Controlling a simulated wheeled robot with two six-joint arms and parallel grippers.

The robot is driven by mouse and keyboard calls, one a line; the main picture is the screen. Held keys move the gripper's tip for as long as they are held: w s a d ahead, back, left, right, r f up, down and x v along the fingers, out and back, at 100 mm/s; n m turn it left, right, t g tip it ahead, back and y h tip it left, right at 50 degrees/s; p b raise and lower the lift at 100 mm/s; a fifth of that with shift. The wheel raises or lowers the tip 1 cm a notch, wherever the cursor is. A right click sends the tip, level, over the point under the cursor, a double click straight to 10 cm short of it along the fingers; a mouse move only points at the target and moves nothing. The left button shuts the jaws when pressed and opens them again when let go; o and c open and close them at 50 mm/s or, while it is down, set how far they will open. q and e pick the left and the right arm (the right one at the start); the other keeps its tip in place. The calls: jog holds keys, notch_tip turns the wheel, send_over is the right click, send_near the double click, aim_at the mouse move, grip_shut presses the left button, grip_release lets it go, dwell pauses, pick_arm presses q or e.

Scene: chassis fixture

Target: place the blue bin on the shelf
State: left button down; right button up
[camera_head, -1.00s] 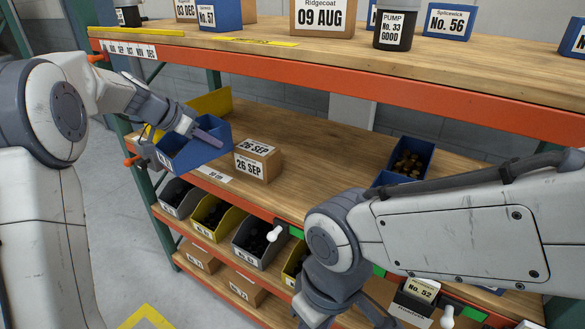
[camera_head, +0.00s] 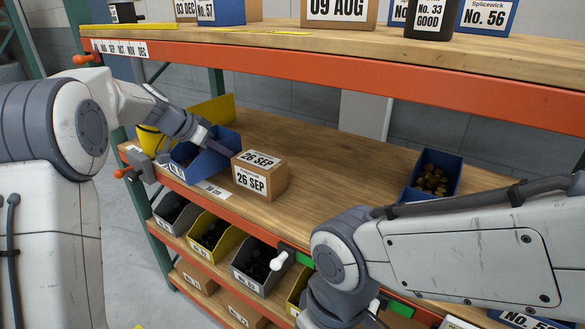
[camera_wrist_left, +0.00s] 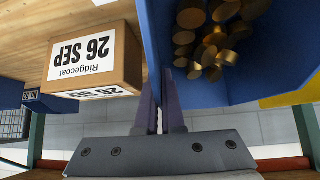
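The blue bin (camera_head: 217,163) is at the left end of the middle shelf (camera_head: 310,155), by its front edge. It looks tilted; I cannot tell whether it rests on the boards. My left gripper (camera_wrist_left: 160,108) is shut on the bin's wall, one finger on each side. In the left wrist view, the bin (camera_wrist_left: 240,92) holds several brass-coloured cylinders. A carton marked 26 SEP (camera_head: 258,178) stands close to the bin's right; the carton also shows in the left wrist view (camera_wrist_left: 122,62). My right arm crosses the lower right; its fingertips are out of view.
A yellow bin (camera_head: 212,108) is behind the blue one. Another blue bin (camera_head: 455,165) with brown pieces stands further right; bare boards lie between. The upper shelf's orange beam (camera_head: 300,72) runs above. Grey and yellow bins (camera_head: 215,238) fill the shelf below.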

pick_arm(q)
jog(key=w+d+p, duration=0.2)
jog(key=w+d, duration=0.2)
jog(key=w+d+p, duration=0.2)
jog(key=w+d, duration=0.2)
jog(key=w+d+p, duration=0.3)
jog(key=w+d, duration=0.1)
jog(key=shift+w+r, duration=0.25)
jog(key=shift+w, duration=0.15)
jog(key=shift+d+f, duration=0.1)
jog(key=shift+f, duration=1.7)
jog(key=shift+f, duration=0.1)
jog(key=shift+f, duration=0.15)
jog(key=c, duration=1)
grip_release()
jog(key=shift+c, duration=0.2)
